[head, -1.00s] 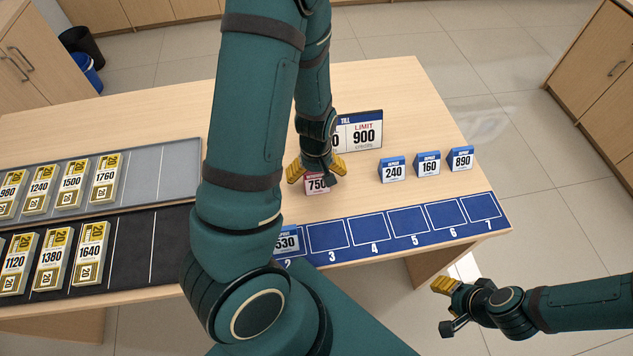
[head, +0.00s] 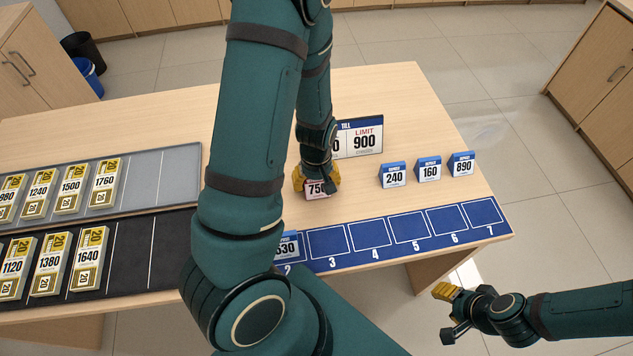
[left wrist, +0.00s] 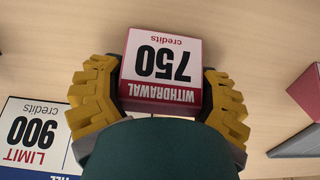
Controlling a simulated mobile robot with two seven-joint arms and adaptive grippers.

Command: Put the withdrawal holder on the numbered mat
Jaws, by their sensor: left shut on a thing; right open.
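The red-and-white withdrawal holder (head: 317,189) reads 750 and stands on the table behind the mat. In the left wrist view the withdrawal holder (left wrist: 163,62) sits between the yellow fingers. My left gripper (head: 317,181) is shut on it; it also shows in the left wrist view (left wrist: 160,95). The blue numbered mat (head: 373,244) lies along the table's front edge, with slots 3 to 7 empty. A blue deposit holder (head: 287,247) marked 530 stands on slot 2. My left arm hides the mat's left end. My right gripper (head: 446,312) is open and empty, off the table at the lower right.
Blue deposit holders 240 (head: 393,175), 160 (head: 429,169) and 890 (head: 461,164) stand behind the mat's right half. The till limit sign (head: 362,137), reading 900, stands just behind my left gripper. Trays with banded note bundles (head: 145,172) lie at left.

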